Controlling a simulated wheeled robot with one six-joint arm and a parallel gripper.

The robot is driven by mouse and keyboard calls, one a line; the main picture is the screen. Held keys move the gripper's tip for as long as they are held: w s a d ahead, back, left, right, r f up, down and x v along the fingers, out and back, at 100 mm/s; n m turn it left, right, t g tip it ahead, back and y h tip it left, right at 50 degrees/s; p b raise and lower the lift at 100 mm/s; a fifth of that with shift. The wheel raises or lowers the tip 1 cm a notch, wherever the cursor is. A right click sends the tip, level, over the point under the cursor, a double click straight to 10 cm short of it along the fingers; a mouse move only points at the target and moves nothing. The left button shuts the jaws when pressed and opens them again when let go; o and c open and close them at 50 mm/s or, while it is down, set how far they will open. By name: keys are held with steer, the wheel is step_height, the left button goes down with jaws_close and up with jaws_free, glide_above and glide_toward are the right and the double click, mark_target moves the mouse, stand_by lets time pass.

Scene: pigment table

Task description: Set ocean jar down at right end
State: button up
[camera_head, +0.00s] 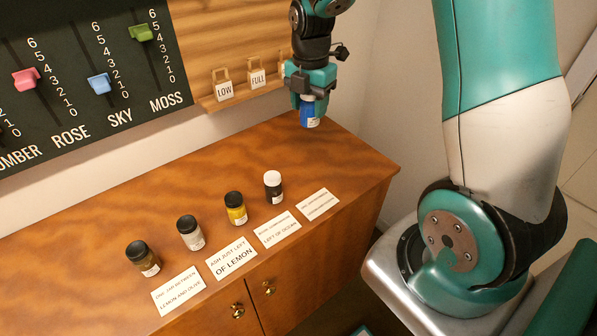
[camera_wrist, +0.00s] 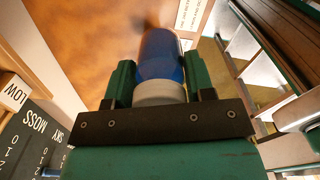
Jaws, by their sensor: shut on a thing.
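The ocean jar (camera_head: 310,114) is blue with a pale label, and my gripper (camera_head: 312,98) is shut on it. It hangs upright above the right end of the wooden cabinet top (camera_head: 345,160), clear of the surface as far as I can tell. In the wrist view the blue jar (camera_wrist: 161,56), with its grey-white cap, sits between the green fingers of my gripper (camera_wrist: 160,85). On the cabinet stand an olive-brown jar (camera_head: 148,266), a whitish-grey jar (camera_head: 193,239), a yellow jar (camera_head: 237,214) and a white-capped black jar (camera_head: 273,193), in a slanting row.
Printed cards lie along the front edge, the rightmost card (camera_head: 318,204) right of the black jar. The slider board (camera_head: 90,70) and a wooden rack with LOW (camera_head: 223,90) and FULL (camera_head: 257,77) tags are on the wall behind. The cabinet's right end is bare.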

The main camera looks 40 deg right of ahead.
steer(key=shift+w+d+r+n, duration=0.15)
steer(key=shift+d+r+n, duration=0.15)
steer(key=shift+n, duration=0.1)
steer(key=shift+w+d+f, duration=0.1)
steer(key=shift+f, duration=0.1)
steer(key=shift+n, duration=0.3)
step_height(320, 180, down, 20)
steer(key=p, duration=0.3)
steer(key=shift+r, duration=0.25)
steer(key=shift+f, duration=0.2)
steer(key=o, duration=1)
steer(key=shift+r, duration=0.1)
steer(key=shift+c, duration=0.2)
steer(key=shift+r, duration=0.1)
